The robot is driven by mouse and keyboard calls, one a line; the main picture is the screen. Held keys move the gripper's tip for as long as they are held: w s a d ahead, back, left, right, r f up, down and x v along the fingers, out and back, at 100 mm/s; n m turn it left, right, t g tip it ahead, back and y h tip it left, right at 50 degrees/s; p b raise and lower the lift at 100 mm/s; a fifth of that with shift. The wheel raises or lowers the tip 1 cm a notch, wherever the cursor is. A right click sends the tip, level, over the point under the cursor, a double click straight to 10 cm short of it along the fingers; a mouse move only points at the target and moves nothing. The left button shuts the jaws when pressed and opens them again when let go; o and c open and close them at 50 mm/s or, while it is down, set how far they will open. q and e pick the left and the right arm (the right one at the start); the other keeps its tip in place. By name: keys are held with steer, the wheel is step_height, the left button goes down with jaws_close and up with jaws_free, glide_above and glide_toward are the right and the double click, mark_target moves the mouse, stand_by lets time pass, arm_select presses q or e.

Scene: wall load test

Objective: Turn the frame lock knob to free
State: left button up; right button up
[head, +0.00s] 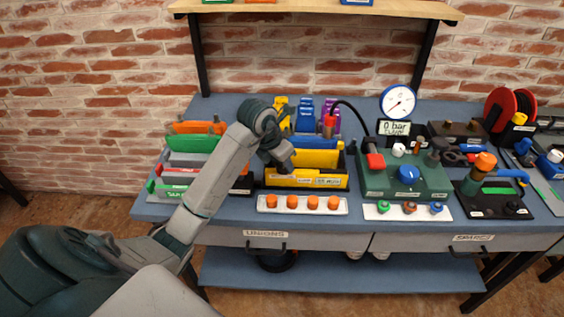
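No knob's label is readable enough to tell which is the frame lock knob. A black frame (490,201) at the right of the bench carries an orange knob (485,161), a blue-handled part (507,175) and a small black knob (512,207). A green box (375,183) left of it has a large blue knob (408,174). My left gripper (283,162) hangs above the yellow bin, well left of these knobs. Its fingers are dark and small, so open or shut does not show. My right gripper is not in view.
A yellow bin (300,181), coloured bins (170,190) and trays of orange caps (270,203) and fittings (383,208) crowd the blue bench (240,208). A dial gauge (397,102) stands over a "0 bar" display (395,128). A wooden shelf (320,8) spans above.

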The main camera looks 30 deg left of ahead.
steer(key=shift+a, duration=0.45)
arm_select(q)
steer(key=o, duration=1)
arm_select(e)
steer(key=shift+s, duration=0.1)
arm_select(q)
steer(key=shift+r, duration=0.15)
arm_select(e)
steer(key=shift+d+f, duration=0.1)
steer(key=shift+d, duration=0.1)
arm_select(q)
steer(key=shift+s+a+r, duration=0.1)
steer(key=shift+r, duration=0.25)
steer(key=p+v, duration=0.2)
steer(key=v, duration=0.8)
steer(key=shift+s+f, duration=0.1)
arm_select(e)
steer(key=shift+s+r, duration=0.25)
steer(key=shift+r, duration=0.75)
